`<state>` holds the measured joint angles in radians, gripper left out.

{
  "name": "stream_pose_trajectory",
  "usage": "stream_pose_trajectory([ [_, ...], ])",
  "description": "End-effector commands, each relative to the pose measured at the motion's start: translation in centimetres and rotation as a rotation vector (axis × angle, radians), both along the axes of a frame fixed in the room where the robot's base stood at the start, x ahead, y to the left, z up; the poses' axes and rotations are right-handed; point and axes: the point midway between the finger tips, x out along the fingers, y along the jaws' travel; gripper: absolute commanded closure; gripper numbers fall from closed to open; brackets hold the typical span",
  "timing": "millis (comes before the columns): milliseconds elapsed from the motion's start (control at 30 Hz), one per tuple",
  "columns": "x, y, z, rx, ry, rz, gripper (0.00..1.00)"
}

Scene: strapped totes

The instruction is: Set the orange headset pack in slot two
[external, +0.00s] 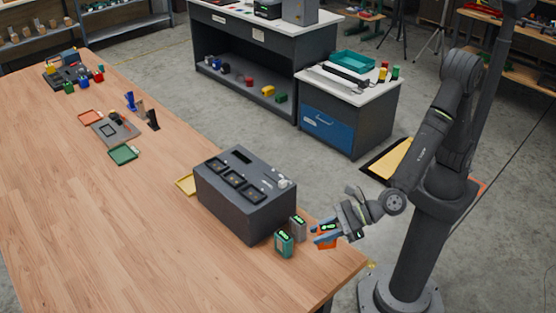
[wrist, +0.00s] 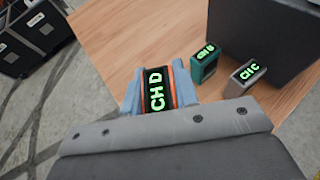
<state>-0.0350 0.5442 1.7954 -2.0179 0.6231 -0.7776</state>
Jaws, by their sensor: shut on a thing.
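The orange headset pack (wrist: 174,88) has a black top with green letters reading CH D. My gripper (wrist: 157,90) has its blue-grey fingers shut on either side of it. No slot number is readable. Whether the recesses are empty is too small to tell.
A teal pack (external: 284,244) reading CH B (wrist: 205,62) and a grey pack (external: 298,229) reading CH C (wrist: 244,78) stand beside the box's near right corner. The table's (external: 90,215) near left is clear.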

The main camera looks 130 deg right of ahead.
Motion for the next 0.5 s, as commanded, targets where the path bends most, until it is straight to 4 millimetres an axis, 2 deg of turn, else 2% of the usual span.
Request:
stream_pose_trajectory([
  [267,1.0,-6.6,3.1,0.001,-0.005,-0.156,1.00],
  [367,1.3,-9.8,4.6,0.002,-0.006,-0.235,1.00],
  [500,1.4,-16.3,7.4,0.001,-0.008,-0.394,1.00],
])
